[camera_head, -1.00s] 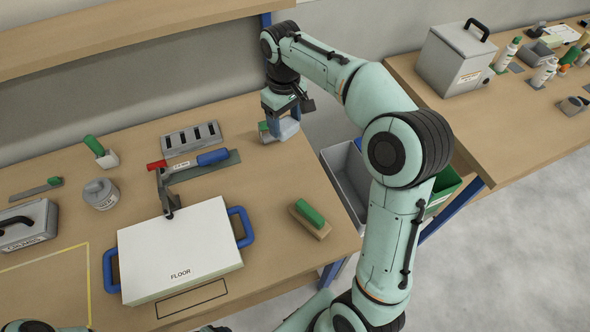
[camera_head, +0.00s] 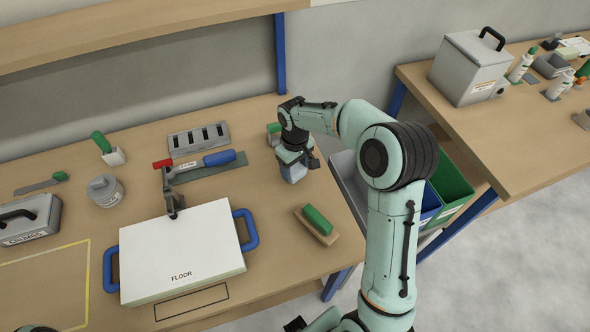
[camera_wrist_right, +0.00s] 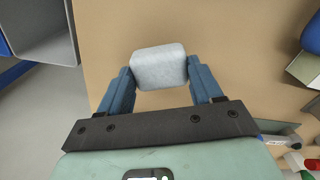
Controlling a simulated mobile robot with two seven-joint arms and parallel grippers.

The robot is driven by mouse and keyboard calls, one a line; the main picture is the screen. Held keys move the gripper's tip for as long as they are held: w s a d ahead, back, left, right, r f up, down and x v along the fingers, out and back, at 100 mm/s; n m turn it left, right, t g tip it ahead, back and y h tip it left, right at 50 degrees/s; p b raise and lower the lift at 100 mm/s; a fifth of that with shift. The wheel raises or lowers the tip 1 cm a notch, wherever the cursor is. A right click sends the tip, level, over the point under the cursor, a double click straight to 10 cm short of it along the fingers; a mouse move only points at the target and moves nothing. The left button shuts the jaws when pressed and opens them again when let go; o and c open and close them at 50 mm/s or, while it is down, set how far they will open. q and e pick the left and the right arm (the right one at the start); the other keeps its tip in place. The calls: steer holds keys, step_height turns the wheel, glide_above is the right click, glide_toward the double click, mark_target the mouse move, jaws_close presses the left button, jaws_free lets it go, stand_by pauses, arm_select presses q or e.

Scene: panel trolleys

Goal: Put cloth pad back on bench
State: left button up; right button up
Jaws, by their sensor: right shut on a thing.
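The cloth pad (camera_wrist_right: 158,66) is a small pale grey block with rounded corners. My right gripper (camera_wrist_right: 158,84) is shut on it, with a blue finger on each side. In the head view the right gripper (camera_head: 292,171) points down over the right back part of the bench (camera_head: 272,220), and the pad is mostly hidden by the fingers. I cannot tell whether the pad touches the bench top. My left gripper is not in view.
A green-topped item (camera_head: 273,134) stands close behind the gripper. A green-handled brush (camera_head: 317,225) lies in front of it. A slotted grey block (camera_head: 198,138) and a white FLOOR panel (camera_head: 182,252) are to the left. Bins (camera_head: 450,190) stand below, past the bench's right edge.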

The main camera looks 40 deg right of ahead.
mark_target(295, 169)
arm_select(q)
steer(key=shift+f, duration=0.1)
arm_select(e)
steer(key=shift+f, duration=0.9)
steer(key=shift+f, duration=0.15)
steer(key=o, duration=1)
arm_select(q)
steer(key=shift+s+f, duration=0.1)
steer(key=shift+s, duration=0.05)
arm_select(e)
steer(key=shift+r, duration=0.2)
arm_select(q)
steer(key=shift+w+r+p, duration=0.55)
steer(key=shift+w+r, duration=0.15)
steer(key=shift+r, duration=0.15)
arm_select(e)
step_height(295, 169, up, 12)
